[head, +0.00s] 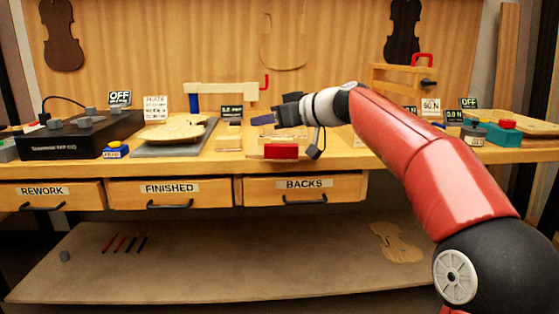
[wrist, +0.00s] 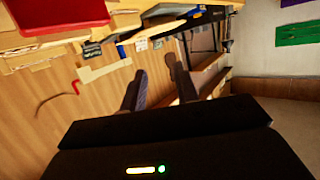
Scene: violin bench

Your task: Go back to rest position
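My gripper (head: 274,108) is held above the middle of the workbench, over the BACKS drawer, at the end of my red arm. In the wrist view my gripper (wrist: 154,66) shows two dark fingers standing apart with nothing between them, so it is open and empty. The wrist view is tilted, with the bench along the top and the wood back panel at the left. A red block (head: 281,151) sits at the bench's front edge below the gripper. Parts of the bench top behind the gripper and arm are hidden.
A black box (head: 70,138) with several grey knobs stands at the left. A violin plate (head: 178,129) lies on a grey board. A cream clamp frame (head: 222,89) stands behind. Drawers marked REWORK (head: 50,195), FINISHED (head: 168,192) and BACKS (head: 305,189) are closed.

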